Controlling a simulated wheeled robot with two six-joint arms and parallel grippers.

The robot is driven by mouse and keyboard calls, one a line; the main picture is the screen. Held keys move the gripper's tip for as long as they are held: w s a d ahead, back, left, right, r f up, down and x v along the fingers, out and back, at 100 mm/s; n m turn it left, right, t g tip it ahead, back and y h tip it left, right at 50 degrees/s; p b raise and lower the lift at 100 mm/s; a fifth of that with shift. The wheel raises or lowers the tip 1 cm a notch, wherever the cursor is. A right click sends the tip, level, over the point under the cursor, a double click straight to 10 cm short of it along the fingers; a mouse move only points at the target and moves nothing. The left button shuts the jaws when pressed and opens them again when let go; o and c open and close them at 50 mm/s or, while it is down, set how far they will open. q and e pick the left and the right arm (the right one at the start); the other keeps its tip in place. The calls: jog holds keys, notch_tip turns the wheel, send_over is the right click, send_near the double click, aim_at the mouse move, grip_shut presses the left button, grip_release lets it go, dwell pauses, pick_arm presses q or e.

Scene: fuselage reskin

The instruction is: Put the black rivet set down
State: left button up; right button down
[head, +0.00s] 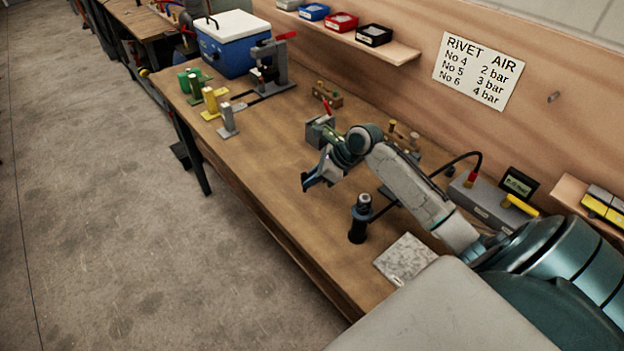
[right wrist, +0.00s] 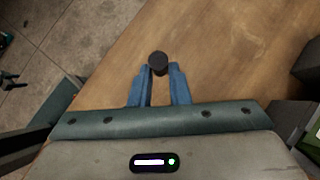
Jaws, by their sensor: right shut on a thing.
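My right gripper (head: 308,182) is over the workbench (head: 262,150), near its front edge. In the right wrist view the two blue fingers (right wrist: 158,85) are shut on the black rivet set (right wrist: 158,62), whose dark round end shows at the fingertips over bare wood. In the head view the rivet set cannot be told apart from the dark fingers. How high it is above the bench is hard to tell. My left gripper is in neither view.
A black tool (head: 358,222) stands upright right of the gripper, near a speckled plate (head: 405,258). A grey block with a red part (head: 320,132) stands behind. Coloured stands (head: 210,102) and a blue cooler (head: 232,48) stand farther left. The bench between is clear.

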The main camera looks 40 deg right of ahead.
jog(key=shift+w+d+r, duration=0.1)
jog(key=shift+w+d, duration=0.15)
notch_tip(320, 180, down, 3)
jog(key=shift+r+p, duration=0.1)
jog(key=shift+p, duration=0.65)
jog(key=shift+f, duration=0.4)
jog(key=c, duration=1.4)
grip_release()
jog(key=shift+f, duration=0.15)
jog(key=shift+o, duration=0.2)
